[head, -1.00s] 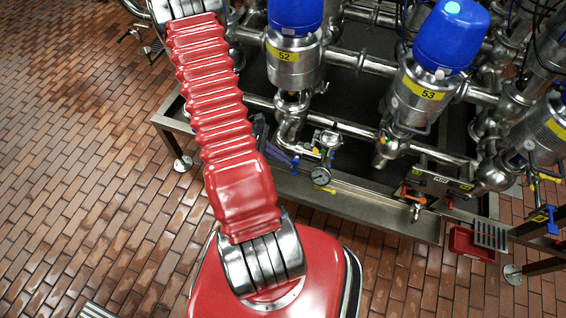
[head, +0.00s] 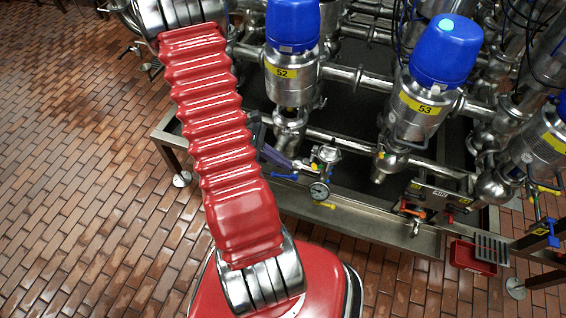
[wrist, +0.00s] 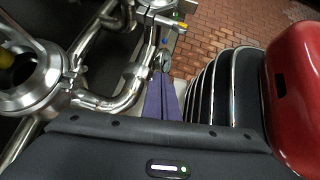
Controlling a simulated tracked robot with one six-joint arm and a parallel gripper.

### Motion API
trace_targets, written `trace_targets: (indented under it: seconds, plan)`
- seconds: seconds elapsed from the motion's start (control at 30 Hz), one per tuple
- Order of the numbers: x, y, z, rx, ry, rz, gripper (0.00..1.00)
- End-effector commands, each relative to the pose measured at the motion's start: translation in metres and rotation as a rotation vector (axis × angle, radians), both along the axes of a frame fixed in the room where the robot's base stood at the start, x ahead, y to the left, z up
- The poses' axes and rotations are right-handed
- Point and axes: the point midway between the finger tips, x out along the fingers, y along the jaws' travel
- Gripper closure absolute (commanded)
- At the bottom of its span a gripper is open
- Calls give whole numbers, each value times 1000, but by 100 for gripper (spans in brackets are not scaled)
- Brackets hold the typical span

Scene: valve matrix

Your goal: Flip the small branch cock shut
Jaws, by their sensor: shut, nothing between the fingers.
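The lever points left, roughly along the front rail. My gripper (head: 288,164) shows purple fingers just above and left of the lever, partly hidden behind my red arm. In the wrist view my gripper (wrist: 165,76) has its fingers together and empty, tips close to the small fittings. A small blue part (wrist: 165,43) shows just beyond the tips. Whether the fingers touch the lever I cannot tell.
Blue-topped valves 52 (head: 288,85) and 53 (head: 421,105) stand above and behind. Steel pipes (head: 352,145) cross close by. A steel frame rail (head: 350,215) runs in front. A red bin (head: 472,257) stands at right. Brick floor is open at left.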

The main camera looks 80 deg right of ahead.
Motion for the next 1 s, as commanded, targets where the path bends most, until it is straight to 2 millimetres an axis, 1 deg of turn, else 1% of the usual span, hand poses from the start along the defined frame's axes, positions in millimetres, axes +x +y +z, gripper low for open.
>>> trace_targets:
  seconds: [0.17,0.27,0.33,0.47,0.67,0.87,1.0]
  plan:
    - [3,0,2,-7,-7,1,100]
    - [12,2,9,-24,-25,2,100]
    - [23,4,17,-45,-47,2,100]
    - [50,12,37,-95,-110,1,100]
    - [95,35,73,-171,-235,-3,100]
    - [136,66,107,-225,-374,-8,100]
    - [161,91,129,-249,-478,-13,100]
